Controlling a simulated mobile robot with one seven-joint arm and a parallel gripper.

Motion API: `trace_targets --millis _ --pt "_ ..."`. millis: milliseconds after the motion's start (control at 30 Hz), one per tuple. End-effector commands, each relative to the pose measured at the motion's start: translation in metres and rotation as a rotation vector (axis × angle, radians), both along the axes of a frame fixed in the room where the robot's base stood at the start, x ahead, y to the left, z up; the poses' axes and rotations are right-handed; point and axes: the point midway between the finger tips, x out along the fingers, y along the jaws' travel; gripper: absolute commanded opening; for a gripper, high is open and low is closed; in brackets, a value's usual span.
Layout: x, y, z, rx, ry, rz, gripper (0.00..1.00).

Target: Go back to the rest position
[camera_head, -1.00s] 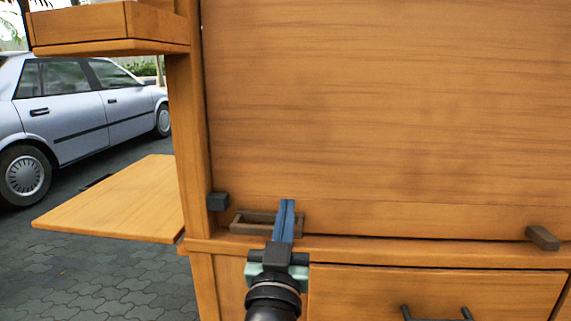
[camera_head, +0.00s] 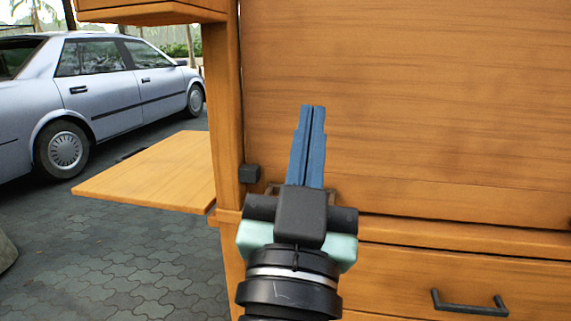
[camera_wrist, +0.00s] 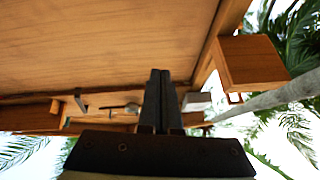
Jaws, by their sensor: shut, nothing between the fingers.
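My gripper (camera_head: 309,110) is shut and empty, its blue fingers pressed together and pointing up in the head view. It is in front of the large upright wooden panel (camera_head: 420,110) of a cabinet, near the panel's lower left. My arm hides most of the brown handle at the panel's bottom edge. In the wrist view my gripper (camera_wrist: 160,75) also shows shut, with the wooden panel (camera_wrist: 100,40) above and behind the fingers.
A flat wooden side shelf (camera_head: 150,172) sticks out left of the cabinet. A wooden box (camera_head: 150,10) juts out above it. A drawer with a dark handle (camera_head: 468,305) is at lower right. A silver car (camera_head: 110,90) stands on the paving (camera_head: 120,265) at left, where the ground is open.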

Motion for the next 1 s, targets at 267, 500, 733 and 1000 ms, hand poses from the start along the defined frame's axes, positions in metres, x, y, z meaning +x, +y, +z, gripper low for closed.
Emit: trace_targets --millis 267,500,733,1000 --pt "-0.077 0.029 0.134 -0.128 -0.224 0.104 0.0" --pt "-0.075 0.029 0.197 -0.124 -0.221 0.104 0.0" --pt "-0.074 0.029 0.268 -0.123 -0.219 0.104 0.0" --pt "-0.074 0.029 0.349 -0.122 -0.219 0.105 0.0"
